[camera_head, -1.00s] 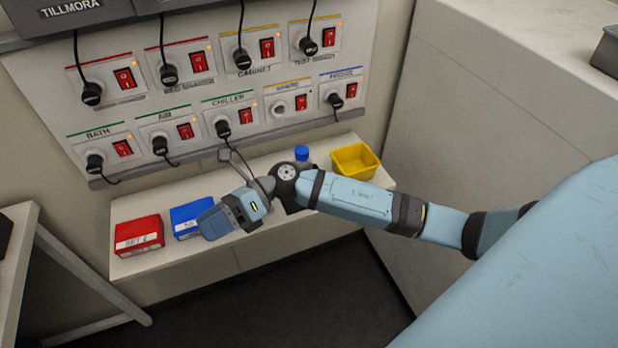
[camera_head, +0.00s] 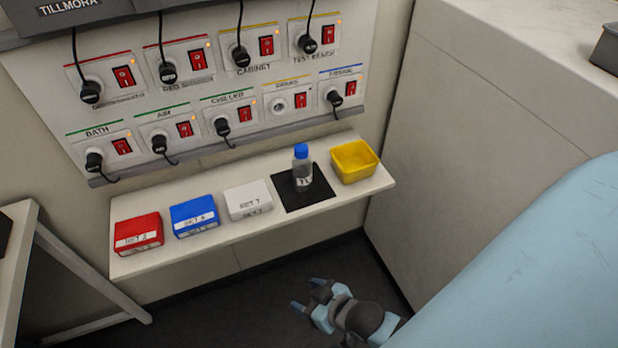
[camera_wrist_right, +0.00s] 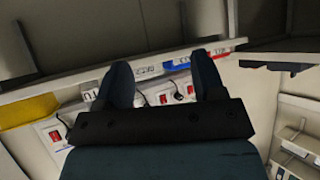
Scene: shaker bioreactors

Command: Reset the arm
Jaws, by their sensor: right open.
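My right gripper (camera_head: 307,293) is low in the head view, in front of and below the shelf, over the dark floor. Its two light-blue fingers are apart with nothing between them. In the right wrist view its fingers (camera_wrist_right: 161,74) also stand apart and empty, with the shelf edge and socket panel beyond them. My right arm is folded back toward the lower right and partly hidden by a large light-blue surface. My left gripper does not show.
The shelf (camera_head: 240,234) holds a red box (camera_head: 138,235), a blue box (camera_head: 194,216), a white box (camera_head: 247,200), a blue-capped bottle (camera_head: 302,168) on a black mat (camera_head: 321,193), and a yellow bin (camera_head: 354,162). Plugs and red switches fill the panel (camera_head: 215,88) above.

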